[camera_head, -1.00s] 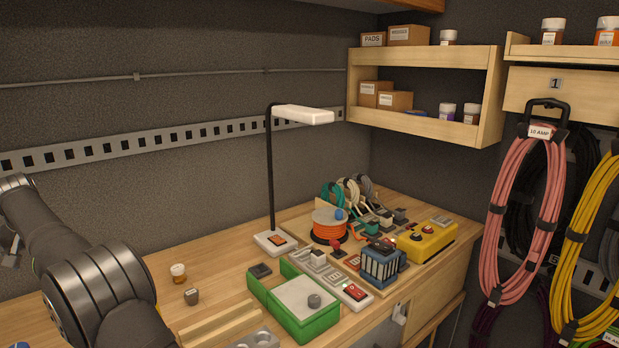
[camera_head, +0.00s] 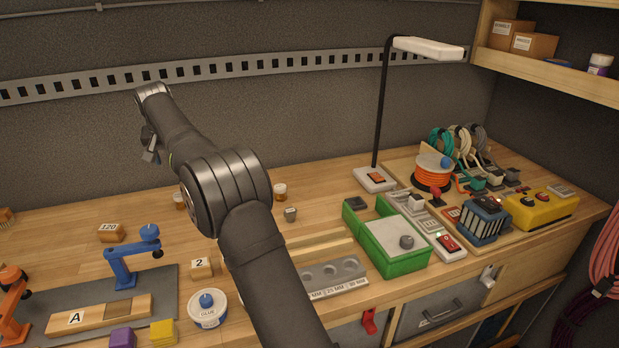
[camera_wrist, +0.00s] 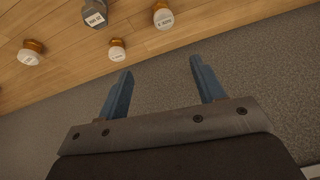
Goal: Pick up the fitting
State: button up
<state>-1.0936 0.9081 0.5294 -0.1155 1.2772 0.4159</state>
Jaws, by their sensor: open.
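A small grey block-like piece (camera_head: 290,214), which may be the fitting, stands on the bench right of my arm. A grey piece with a white label (camera_wrist: 95,14), likely the same one, shows at the top edge of the wrist view, partly cut off. My gripper (camera_head: 150,150) is raised at the left, near the back wall and well away from the piece. In the wrist view my gripper (camera_wrist: 160,68) has its two blue fingers spread, with nothing between them.
Small orange-and-white jars (camera_head: 280,192) stand near the grey piece. A green box (camera_head: 395,247), a lamp (camera_head: 375,180) and a grey tray with round recesses (camera_head: 335,275) lie to the right. A blue clamp-like stand (camera_head: 135,255) is at the left.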

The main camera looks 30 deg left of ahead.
jog(key=w+d+m+h, duration=0.2)
jog(key=w+d+m, duration=0.1)
jog(key=w+d, duration=0.75)
jog(key=m+g+h, duration=0.2)
jog(key=m, duration=0.1)
send_near(280, 187)
notch_tip(280, 187, down, 6)
jog(key=shift+w+r, duration=0.15)
jog(key=shift+r, duration=0.1)
jog(key=shift+w+f, duration=0.2)
jog(key=shift+f, duration=0.75)
jog(key=shift+w+f, duration=0.2)
jog(key=shift+f, duration=0.75)
jog(key=shift+w+f, duration=0.2)
jog(key=shift+f, duration=0.75)
jog(key=c, duration=1.1)
